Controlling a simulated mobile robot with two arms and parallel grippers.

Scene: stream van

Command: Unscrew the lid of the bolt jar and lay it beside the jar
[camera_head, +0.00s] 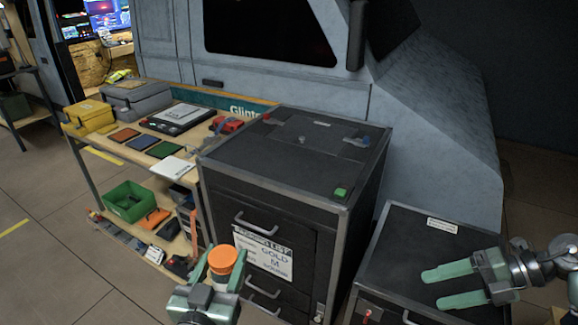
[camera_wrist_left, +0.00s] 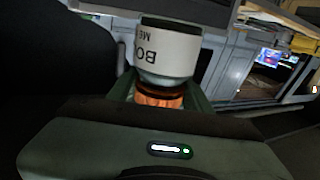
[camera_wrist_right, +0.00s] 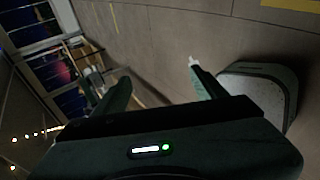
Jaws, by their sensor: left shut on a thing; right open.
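The bolt jar has a round orange lid (camera_head: 222,259) that faces up in the head view. My left gripper (camera_head: 224,264) is shut on the bolt jar, its fingers on both sides just at the lid, in front of the tall dark cabinet. In the left wrist view the jar's white label (camera_wrist_left: 167,50) shows upside down, with part of its lettering visible. The orange lid is partly hidden between the fingers there. I cannot tell whether the fingers press on lid or body. My right gripper (camera_head: 452,287) is open and empty above the low cabinet.
The tall cabinet (camera_head: 310,140) has a mostly bare top with a small green block (camera_head: 341,192). A low dark cabinet (camera_head: 405,240) stands to its right, its top largely clear. A wooden workbench (camera_head: 108,150) at left carries cases, coloured tiles and a white card. A green bin (camera_head: 130,200) is below.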

